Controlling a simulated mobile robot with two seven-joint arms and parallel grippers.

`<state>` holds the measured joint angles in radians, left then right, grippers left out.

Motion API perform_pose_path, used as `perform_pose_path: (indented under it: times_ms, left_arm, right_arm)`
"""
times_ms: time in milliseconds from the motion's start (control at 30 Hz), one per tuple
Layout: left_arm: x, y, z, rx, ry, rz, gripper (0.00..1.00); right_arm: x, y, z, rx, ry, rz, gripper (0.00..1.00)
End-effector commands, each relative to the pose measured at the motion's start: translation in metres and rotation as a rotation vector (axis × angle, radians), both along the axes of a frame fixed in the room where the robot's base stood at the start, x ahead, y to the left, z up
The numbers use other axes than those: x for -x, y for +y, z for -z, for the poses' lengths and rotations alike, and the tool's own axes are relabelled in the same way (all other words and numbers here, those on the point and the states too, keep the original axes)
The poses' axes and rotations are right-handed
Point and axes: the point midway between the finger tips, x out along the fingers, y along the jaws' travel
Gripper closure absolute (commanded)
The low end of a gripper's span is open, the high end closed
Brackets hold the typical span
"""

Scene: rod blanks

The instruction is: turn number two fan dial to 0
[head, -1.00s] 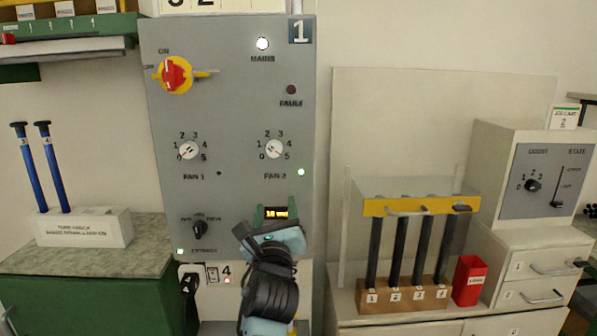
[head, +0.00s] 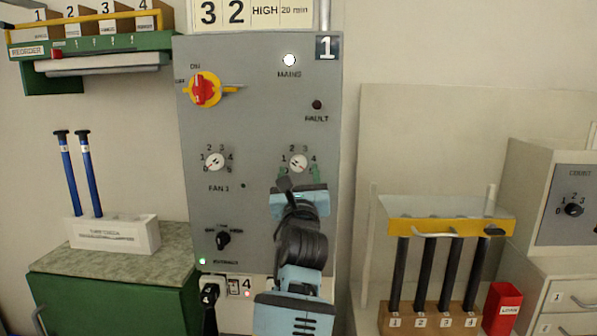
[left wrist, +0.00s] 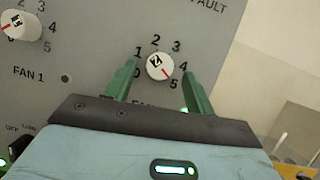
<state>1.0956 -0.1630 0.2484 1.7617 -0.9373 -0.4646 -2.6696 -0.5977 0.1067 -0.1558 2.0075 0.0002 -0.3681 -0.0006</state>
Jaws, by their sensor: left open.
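The number two fan dial (head: 299,162) is a round white knob on the grey control panel (head: 262,120). My left gripper (head: 298,174) is open in front of the panel, just below the dial in the head view. In the left wrist view its green fingers (left wrist: 160,76) stand on either side of the dial; I cannot tell whether they touch it. The FAN 2 label is mostly hidden. My right gripper is out of view.
The fan 1 dial (head: 215,161) is to the left, its red mark towards 0. A red-and-yellow mains switch (head: 205,90) is above it and a black selector (head: 223,239) below. A rack with black rods (head: 440,270) stands to the right.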

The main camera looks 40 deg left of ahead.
Motion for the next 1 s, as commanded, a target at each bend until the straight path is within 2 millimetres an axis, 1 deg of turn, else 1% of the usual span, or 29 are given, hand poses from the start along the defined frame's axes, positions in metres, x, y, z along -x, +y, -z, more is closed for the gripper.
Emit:
perform_pose_path:
  times_ms: [100,200,467,567,800,1000]
  left_arm:
    - [-0.0081,0.0058,-0.0041,0.0,0.0,0.001,0.46]
    - [-0.0111,0.0084,-0.0056,0.001,0.0,0.0,0.46]
    - [-0.012,0.009,-0.0056,0.001,0.0,0.001,0.46]
    - [-0.0119,0.0089,-0.0056,0.001,0.0,0.001,0.58]
    - [-0.0118,0.0088,-0.0055,0.001,0.0,0.001,0.89]
    - [-0.0119,0.0085,-0.0053,0.01,-0.006,0.001,0.9]
  right_arm:
    - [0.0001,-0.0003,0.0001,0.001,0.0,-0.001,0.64]
    - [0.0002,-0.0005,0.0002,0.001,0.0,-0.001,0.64]
    - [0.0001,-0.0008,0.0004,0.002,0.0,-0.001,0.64]
    - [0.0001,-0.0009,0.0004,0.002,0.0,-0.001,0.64]
    - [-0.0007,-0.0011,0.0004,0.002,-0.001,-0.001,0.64]
    - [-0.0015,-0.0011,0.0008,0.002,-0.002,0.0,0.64]
